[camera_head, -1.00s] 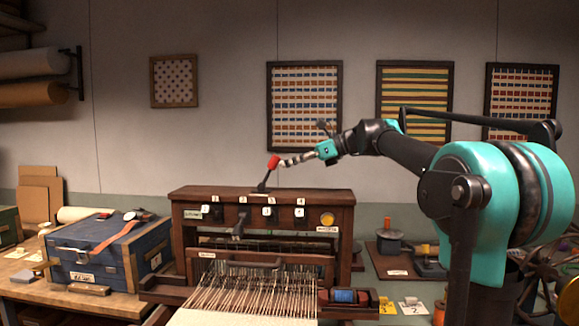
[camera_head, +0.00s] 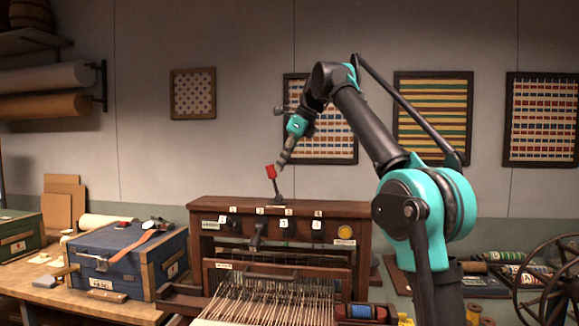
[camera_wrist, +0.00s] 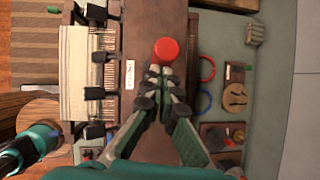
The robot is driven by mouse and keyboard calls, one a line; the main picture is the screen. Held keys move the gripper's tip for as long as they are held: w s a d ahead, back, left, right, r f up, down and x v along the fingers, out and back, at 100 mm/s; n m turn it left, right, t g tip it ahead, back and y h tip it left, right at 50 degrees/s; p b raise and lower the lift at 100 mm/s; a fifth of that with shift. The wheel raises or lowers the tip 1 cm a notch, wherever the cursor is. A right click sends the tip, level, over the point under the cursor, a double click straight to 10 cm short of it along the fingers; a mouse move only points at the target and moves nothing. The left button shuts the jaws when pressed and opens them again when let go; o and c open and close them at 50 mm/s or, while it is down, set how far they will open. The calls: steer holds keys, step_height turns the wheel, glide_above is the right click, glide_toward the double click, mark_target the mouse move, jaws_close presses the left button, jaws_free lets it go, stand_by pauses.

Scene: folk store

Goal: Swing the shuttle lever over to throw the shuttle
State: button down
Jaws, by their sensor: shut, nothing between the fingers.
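The lever with a red knob (camera_head: 270,172) stands on top of the dark wooden loom (camera_head: 200,222). Its black stem (camera_head: 277,190) leans to the left. The red knob also shows in the wrist view (camera_wrist: 166,50), just beyond the fingertips. My gripper (camera_head: 284,161) is shut and empty, pointing down just above and right of the knob. It also shows in the wrist view (camera_wrist: 160,74). I cannot tell for certain whether the fingertips touch the knob.
The loom front has a black handle (camera_head: 258,236), several numbered labels and a yellow button (camera_head: 345,234). A blue chest (camera_head: 120,262) stands to the left. A spoked wheel (camera_head: 552,285) stands at the right.

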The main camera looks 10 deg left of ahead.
steer(key=shift+a+h, duration=0.7)
steer(key=shift+a, duration=0.75)
steer(key=shift+r, duration=0.1)
steer(key=shift+d+r, duration=0.25)
steer(key=shift+r, duration=0.2)
steer(key=s+d, duration=0.4)
steer(key=d, duration=0.7)
steer(key=shift+d, duration=0.1)
steer(key=shift+s, duration=0.15)
